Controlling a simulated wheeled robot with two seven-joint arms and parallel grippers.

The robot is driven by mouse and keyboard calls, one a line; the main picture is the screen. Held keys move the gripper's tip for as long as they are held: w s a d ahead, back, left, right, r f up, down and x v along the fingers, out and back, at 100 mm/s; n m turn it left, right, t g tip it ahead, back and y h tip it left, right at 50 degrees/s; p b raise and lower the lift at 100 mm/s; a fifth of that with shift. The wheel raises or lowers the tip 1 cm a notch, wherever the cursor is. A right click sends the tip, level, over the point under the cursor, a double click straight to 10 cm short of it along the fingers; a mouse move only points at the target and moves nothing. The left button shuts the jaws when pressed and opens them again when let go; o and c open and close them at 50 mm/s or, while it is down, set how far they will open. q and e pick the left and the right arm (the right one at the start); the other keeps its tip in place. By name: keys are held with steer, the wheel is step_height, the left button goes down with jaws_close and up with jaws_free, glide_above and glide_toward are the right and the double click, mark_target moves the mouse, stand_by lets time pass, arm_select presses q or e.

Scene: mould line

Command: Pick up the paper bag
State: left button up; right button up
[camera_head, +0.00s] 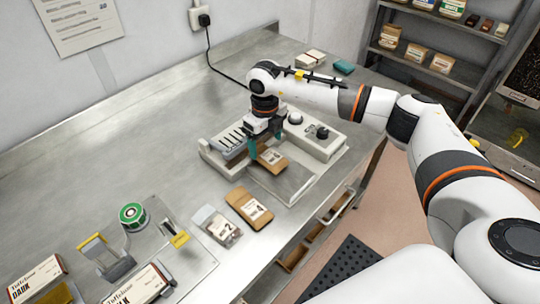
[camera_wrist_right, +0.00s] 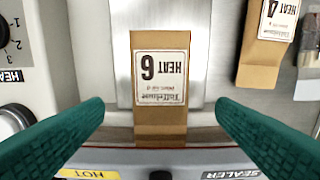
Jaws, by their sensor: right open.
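A brown paper bag (camera_head: 273,160) with a white label lies on the metal plate of the sealer (camera_head: 318,146). In the right wrist view the bag (camera_wrist_right: 160,120) reads "HEAT 6" upside down, and its lower end meets the sealer's bar. My right gripper (camera_head: 265,146) is open above the bag's end. In the wrist view its green fingers (camera_wrist_right: 160,106) stand on either side of the bag, apart from it. A second paper bag (camera_head: 250,208), labelled "HEAT 4", lies on the bench beside the sealer; it also shows in the wrist view (camera_wrist_right: 257,62). My left gripper is not in view.
A clear pouch (camera_head: 215,226) lies beside the second bag. The sealer's bar carries a yellow "HOT" label (camera_wrist_right: 90,174). The bench's left middle is clear.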

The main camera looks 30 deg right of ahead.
mark_target(266, 152)
step_height(266, 152, down, 4)
steer(key=shift+r+p, duration=0.15)
steer(key=shift+p, duration=0.65)
steer(key=shift+f, duration=0.35)
steer(key=shift+c, duration=0.6)
steer(key=c, duration=1)
steer(key=shift+c, duration=0.2)
steer(key=shift+r, duration=0.1)
